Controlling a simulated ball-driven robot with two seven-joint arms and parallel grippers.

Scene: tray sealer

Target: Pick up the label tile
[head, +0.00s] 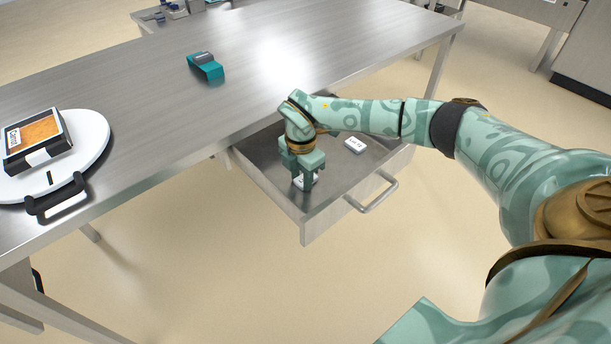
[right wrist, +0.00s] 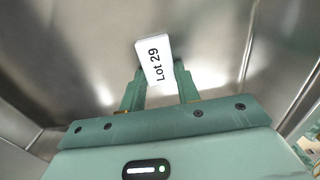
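A white label tile marked "Lot 29" (right wrist: 155,58) is at the fingertips of my right gripper (right wrist: 160,78). One finger is along each side of it, with little or no visible gap. In the head view my right gripper (head: 301,182) points down into the open drawer (head: 325,205), and part of the white tile (head: 313,179) shows behind the fingers. I cannot tell whether the fingers press on the tile or only stand beside it. A second white label tile (head: 355,145) lies farther right in the drawer. My left gripper is out of view.
The steel table (head: 150,110) above holds a teal device (head: 206,66) and, at left, a round white board (head: 90,150) bearing a black tray with orange contents (head: 38,135). The table's middle is clear.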

